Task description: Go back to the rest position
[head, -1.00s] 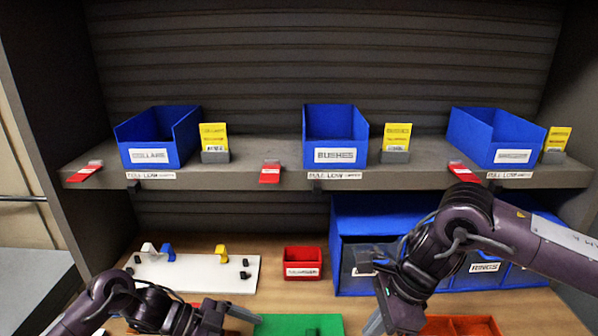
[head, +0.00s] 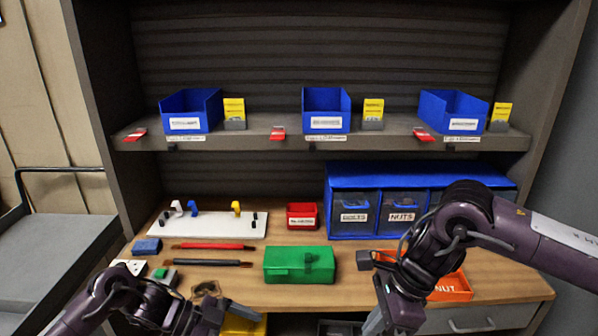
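My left gripper (head: 222,316) is at the bottom left, in front of the workbench edge. Its fingers point right, and I cannot tell how far apart they are. My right gripper (head: 385,322) hangs at the bottom right with its fingers pointing down, in front of the orange tray. A light fingertip shows, but its opening is not clear. I see nothing held in either gripper. The wooden workbench (head: 225,283) lies behind both grippers.
A green box (head: 299,265), red bin (head: 301,216), white fixture board (head: 190,229) and blue drawer cabinet (head: 345,178) stand on the bench. An orange tray (head: 455,287) is partly behind my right arm. Blue bins (head: 326,110) line the shelf (head: 230,138). A grey cart (head: 40,245) stands left.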

